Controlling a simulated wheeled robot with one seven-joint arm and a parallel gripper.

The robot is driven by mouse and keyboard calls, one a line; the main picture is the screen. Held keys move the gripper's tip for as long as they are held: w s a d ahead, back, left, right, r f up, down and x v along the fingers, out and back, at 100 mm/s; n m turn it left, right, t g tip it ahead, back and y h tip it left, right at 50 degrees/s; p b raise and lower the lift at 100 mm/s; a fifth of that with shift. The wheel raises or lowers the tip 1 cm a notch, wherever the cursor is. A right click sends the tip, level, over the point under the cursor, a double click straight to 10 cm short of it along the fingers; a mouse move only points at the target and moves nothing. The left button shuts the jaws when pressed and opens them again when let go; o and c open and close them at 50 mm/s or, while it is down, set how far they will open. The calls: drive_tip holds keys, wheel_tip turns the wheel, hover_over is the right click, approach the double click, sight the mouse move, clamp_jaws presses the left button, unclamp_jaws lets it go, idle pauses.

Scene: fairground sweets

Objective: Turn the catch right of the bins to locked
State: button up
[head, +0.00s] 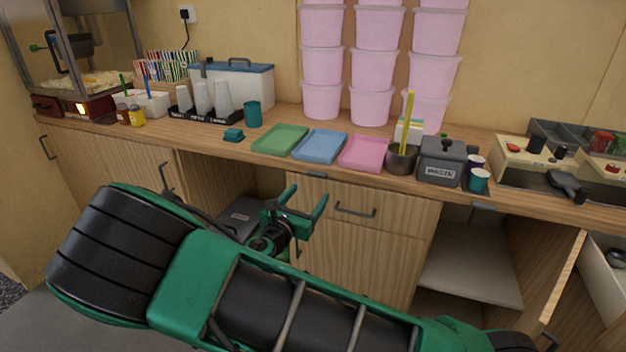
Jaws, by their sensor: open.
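My gripper (307,198) is open and empty, in front of the counter, below the blue tray and beside the drawer front. No catch can be made out for certain. Two small grey fittings sit on the counter's front edge, one below the blue tray (317,174) and one below the waste box (484,206). I cannot tell whether either is the catch, or how it is turned. A unit with grey compartments (565,138) stands at the right end of the counter; whether these are the bins is unclear.
Green (280,139), blue (320,146) and pink trays (363,153) lie on the counter (220,141). A grey waste box (441,161) and cups stand to their right. Pink tubs (377,67) are stacked behind. An open cupboard door (555,285) juts out at lower right.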

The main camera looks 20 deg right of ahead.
sight(316, 174)
drive_tip(key=shift+n+t, duration=0.4)
drive_tip(key=shift+n, duration=0.1)
drive_tip(key=x, duration=0.6)
drive_tip(key=w+a+x, duration=0.1)
drive_tip(key=x, duration=0.3)
drive_tip(key=shift+a, duration=0.1)
drive_tip(key=c, duration=1)
